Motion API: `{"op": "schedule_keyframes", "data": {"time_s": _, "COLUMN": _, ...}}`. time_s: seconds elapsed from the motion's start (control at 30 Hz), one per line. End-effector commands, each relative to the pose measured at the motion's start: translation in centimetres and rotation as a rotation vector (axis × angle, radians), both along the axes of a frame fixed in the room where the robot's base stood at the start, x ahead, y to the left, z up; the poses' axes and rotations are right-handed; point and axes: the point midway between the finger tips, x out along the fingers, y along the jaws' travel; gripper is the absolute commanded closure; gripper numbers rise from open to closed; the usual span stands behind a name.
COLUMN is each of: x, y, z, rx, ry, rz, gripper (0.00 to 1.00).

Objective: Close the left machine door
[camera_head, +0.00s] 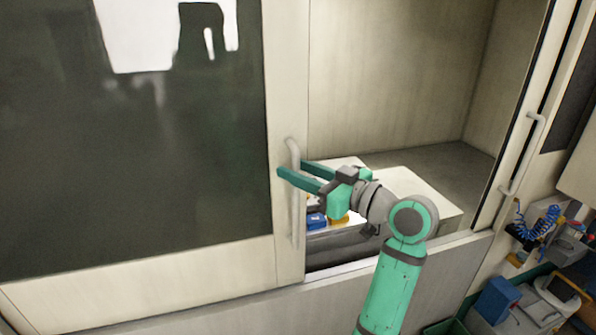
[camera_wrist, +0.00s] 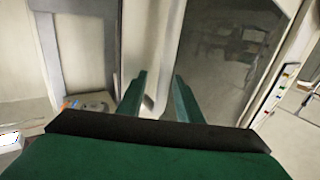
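The left machine door (camera_head: 150,262), a pale sliding panel with a dark window, fills the left of the head view. Its pale vertical bar handle (camera_head: 295,225) is at the door's right edge. The door stands partly open, with a wide gap to its right. My gripper (camera_head: 291,168) is open at the upper part of the handle, with one teal finger crossing in front of it. In the wrist view, the two fingers of my gripper (camera_wrist: 160,75) are apart, with a pale upright strip between them, seemingly the handle. I cannot tell whether they touch it.
Inside the opening are a pale block (camera_head: 415,190) and a small blue item (camera_head: 316,221). A second handle (camera_head: 523,155) is on the panel right of the opening. Tools and a blue coiled hose (camera_head: 540,222) sit at the lower right.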

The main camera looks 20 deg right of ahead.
Motion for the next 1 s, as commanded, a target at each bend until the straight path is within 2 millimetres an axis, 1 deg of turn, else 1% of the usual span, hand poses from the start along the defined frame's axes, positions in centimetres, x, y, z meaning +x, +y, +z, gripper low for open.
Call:
{"op": "schedule_keyframes", "data": {"time_s": 0.13, "x": -0.2, "y": -0.1, "z": -0.1, "rx": -0.001, "ry": 0.001, "rz": 0.0, "gripper": 0.67}}
{"op": "schedule_keyframes", "data": {"time_s": 0.23, "x": -0.9, "y": -0.6, "z": 0.0, "rx": 0.0, "ry": 0.0, "rz": -0.001, "gripper": 0.67}}
{"op": "schedule_keyframes", "data": {"time_s": 0.37, "x": -2.5, "y": -1.7, "z": 0.0, "rx": 0.0, "ry": 0.0, "rz": -0.003, "gripper": 0.67}}
{"op": "schedule_keyframes", "data": {"time_s": 0.5, "x": -4.8, "y": -3.2, "z": 0.0, "rx": -0.001, "ry": -0.001, "rz": -0.003, "gripper": 0.67}}
{"op": "schedule_keyframes", "data": {"time_s": 0.7, "x": -7.6, "y": -5.1, "z": -0.1, "rx": 0.001, "ry": 0.001, "rz": -0.003, "gripper": 0.67}}
{"op": "schedule_keyframes", "data": {"time_s": 0.83, "x": -8.6, "y": -5.7, "z": -0.1, "rx": 0.001, "ry": 0.001, "rz": -0.003, "gripper": 0.67}}
{"op": "schedule_keyframes", "data": {"time_s": 1.0, "x": -9.1, "y": -6.0, "z": 0.0, "rx": 0.001, "ry": -0.001, "rz": -0.002, "gripper": 0.67}}
